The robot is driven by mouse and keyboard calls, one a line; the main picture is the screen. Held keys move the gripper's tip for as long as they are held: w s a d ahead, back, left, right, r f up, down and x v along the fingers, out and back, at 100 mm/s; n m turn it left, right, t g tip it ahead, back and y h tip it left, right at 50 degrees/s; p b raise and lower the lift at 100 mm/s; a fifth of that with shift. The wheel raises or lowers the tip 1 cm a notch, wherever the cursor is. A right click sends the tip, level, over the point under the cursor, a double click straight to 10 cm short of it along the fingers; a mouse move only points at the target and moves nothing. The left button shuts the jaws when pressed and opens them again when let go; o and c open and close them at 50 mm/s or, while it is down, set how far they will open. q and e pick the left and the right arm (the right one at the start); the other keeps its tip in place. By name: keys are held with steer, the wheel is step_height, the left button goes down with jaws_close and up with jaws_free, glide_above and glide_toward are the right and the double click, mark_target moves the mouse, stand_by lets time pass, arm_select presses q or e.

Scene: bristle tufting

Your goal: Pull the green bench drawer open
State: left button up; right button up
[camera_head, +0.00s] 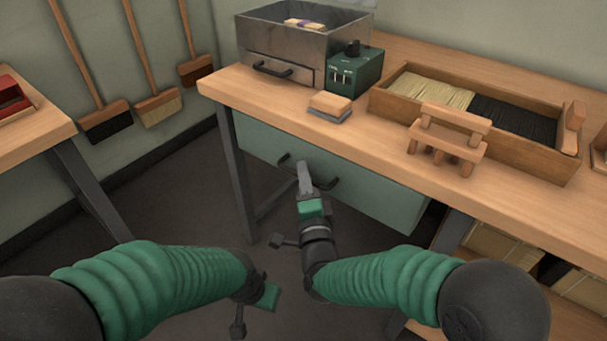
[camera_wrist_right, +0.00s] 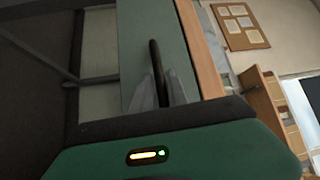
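The green bench drawer (camera_head: 375,193) sits under the wooden workbench, its front looking about flush below the bench top. Its dark bar handle (camera_head: 325,184) runs across the front. My right gripper (camera_head: 304,167) is at the handle, its grey fingers close together. In the right wrist view the handle (camera_wrist_right: 154,55) passes between the two fingers (camera_wrist_right: 160,90), which look shut on it. The contact itself is partly hidden. My left gripper (camera_head: 268,296) is low over the floor, away from the drawer; its fingers cannot be made out.
The workbench (camera_head: 340,112) carries a metal box (camera_head: 290,45), a green control unit (camera_head: 355,74), a block (camera_head: 331,105) and a wooden bristle tray (camera_head: 378,98). Dark bench legs (camera_head: 240,175) stand beside the drawer. Floor in front is clear.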

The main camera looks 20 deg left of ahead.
steer(key=shift+a, duration=0.15)
jaws_close()
steer(key=shift+s+f, duration=0.1)
steer(key=shift+f, duration=0.1)
stand_by(0.8)
